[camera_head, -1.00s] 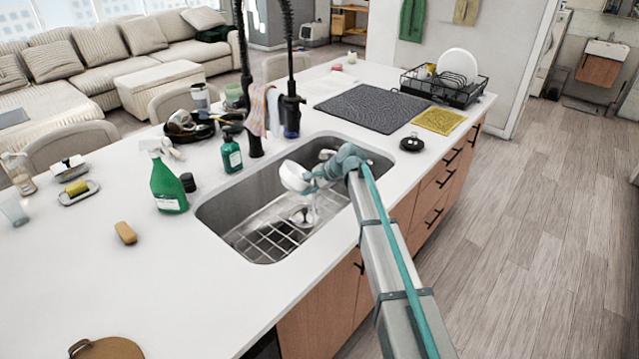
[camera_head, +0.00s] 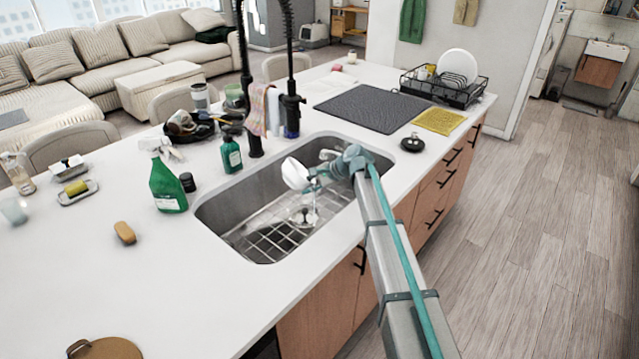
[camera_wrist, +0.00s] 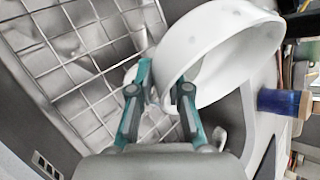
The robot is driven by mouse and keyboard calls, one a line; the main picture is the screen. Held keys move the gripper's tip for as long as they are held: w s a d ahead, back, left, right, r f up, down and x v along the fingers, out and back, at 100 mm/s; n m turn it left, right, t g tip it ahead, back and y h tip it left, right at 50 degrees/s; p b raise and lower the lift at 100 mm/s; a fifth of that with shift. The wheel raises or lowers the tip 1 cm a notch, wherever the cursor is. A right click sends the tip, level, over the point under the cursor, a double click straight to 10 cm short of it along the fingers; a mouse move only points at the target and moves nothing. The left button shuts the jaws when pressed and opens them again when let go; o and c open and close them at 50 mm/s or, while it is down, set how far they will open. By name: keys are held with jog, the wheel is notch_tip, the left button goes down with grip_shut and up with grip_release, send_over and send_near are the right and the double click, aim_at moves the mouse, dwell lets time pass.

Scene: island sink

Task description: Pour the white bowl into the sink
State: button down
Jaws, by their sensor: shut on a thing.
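The white bowl (camera_head: 295,174) is tilted steeply onto its side above the sink (camera_head: 225,211). My gripper (camera_head: 315,177) is shut on the bowl's rim, and the bowl is held over the basin. In the wrist view the bowl (camera_wrist: 225,50) shows large at the upper right, with the fingers (camera_wrist: 162,95) at its edge. Its inside looks white with a few small drops or specks; I cannot tell whether it holds anything. Below it a metal grid (camera_head: 275,240) covers the sink floor, and something pale and shiny lies around the drain.
A green spray bottle (camera_head: 166,185) and a dark green soap bottle (camera_head: 231,154) stand left of the sink. Black faucets (camera_head: 291,112) rise behind it. A dark drying mat (camera_head: 372,107) and a dish rack (camera_head: 445,88) lie at the back right. The front left counter is mostly clear.

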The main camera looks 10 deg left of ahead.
jog(key=shift+w+d+r+m+g+y+b, duration=0.1)
jog(key=shift+d+r+m+g+y+b, duration=0.2)
jog(key=shift+y+b, duration=0.5)
jog(key=shift+w+d+r+m+g+y+b, duration=0.15)
jog(key=shift+r+m+y+b, duration=0.25)
jog(key=shift+y, duration=0.7)
dwell(0.8)
